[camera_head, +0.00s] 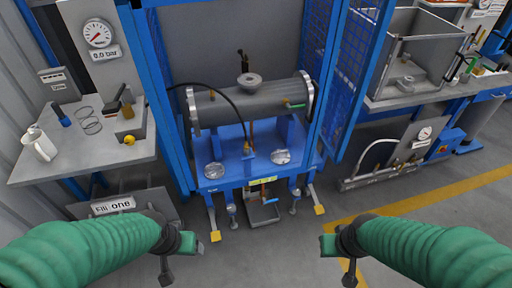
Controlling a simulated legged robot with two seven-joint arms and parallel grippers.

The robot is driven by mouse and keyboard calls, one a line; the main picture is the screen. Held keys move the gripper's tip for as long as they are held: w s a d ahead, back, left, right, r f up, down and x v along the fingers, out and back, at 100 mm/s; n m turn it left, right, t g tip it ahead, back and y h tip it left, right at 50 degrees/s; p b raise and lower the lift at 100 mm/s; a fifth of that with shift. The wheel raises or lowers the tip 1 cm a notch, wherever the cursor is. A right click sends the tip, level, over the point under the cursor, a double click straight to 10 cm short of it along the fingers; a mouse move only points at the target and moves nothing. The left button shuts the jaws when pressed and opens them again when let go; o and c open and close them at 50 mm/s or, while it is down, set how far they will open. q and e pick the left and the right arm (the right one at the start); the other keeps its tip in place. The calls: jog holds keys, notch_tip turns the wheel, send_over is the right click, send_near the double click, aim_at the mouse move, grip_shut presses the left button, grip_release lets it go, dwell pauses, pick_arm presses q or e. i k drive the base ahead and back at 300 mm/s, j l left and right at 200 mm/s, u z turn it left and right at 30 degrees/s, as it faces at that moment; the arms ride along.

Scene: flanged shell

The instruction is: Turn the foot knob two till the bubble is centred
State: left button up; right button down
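A blue stand (222,172) carries a grey flanged cylinder (248,102) in the middle of the head view. A small yellow-green strip (262,181), perhaps the level, is on its front edge; any bubble is too small to read. Two small foot knobs show under the stand, one at the left (232,211) and one at the right (294,208). I cannot read which is number two. My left gripper (181,260) and my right gripper (338,260) are in front of the stand, well apart from it. Their fingers look spread and empty.
A grey tank (408,55) stands at the right. Yellow feet (215,236) stick out from the stand. The floor between my grippers is clear.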

aim_at(296, 193)
jog(key=i+u, duration=0.2)
jog(key=i, duration=0.35)
jog(key=i+l+u, duration=0.2)
jog(key=i, duration=0.35)
